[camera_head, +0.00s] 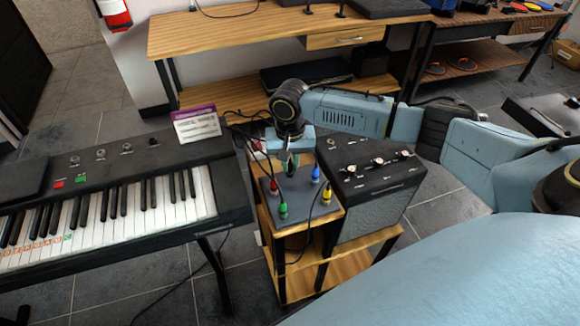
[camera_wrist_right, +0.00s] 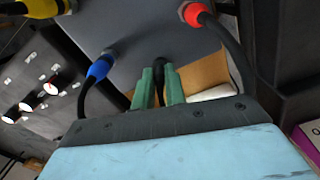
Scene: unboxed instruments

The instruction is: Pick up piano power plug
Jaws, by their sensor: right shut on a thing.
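My right gripper (camera_head: 291,168) is over the back edge of a grey box with coloured plugs. In the right wrist view its green fingers (camera_wrist_right: 159,88) are shut on a black plug (camera_wrist_right: 158,66), mostly hidden between them. Whether the plug touches the grey box (camera_wrist_right: 140,32) behind it, I cannot tell. In the head view the plug is too small and covered to make out. The piano keyboard (camera_head: 110,200) stands at the left. My left gripper is not in view.
The grey box (camera_head: 301,196) on a wooden stand holds red (camera_head: 272,187), blue (camera_head: 315,175), yellow (camera_head: 327,194) and green (camera_head: 283,210) plugs with black cables close to the gripper. A black amplifier (camera_head: 370,165) stands right of it. A wooden desk (camera_head: 230,35) is behind.

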